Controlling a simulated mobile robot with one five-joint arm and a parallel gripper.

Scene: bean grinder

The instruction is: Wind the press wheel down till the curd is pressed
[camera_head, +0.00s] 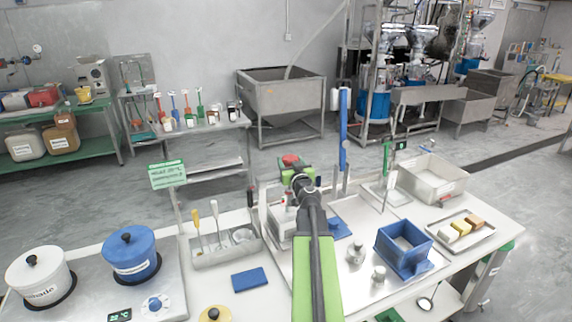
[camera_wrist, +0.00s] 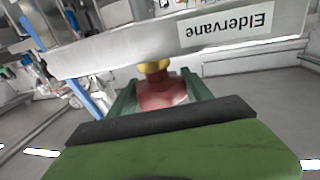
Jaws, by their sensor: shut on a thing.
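My gripper (camera_head: 298,178) reaches out over the bench in the head view, with my arm covering much of what lies below it. A red knob (camera_head: 290,159) shows at its far end. In the wrist view the green fingers of my gripper (camera_wrist: 160,100) are shut on this red knob (camera_wrist: 162,90), one finger on each side. A yellow collar (camera_wrist: 153,67) sits beyond the knob, under a grey bar labelled Eldervane (camera_wrist: 120,56). The wheel's full shape and the curd cannot be made out.
A blue open box (camera_head: 388,262) and small metal weights (camera_head: 356,253) stand right of my arm. A tray (camera_head: 440,237) with several blocks lies farther right. A tall blue upright (camera_head: 343,135) rises close to my gripper. Two lidded pots (camera_head: 131,262) stand at left.

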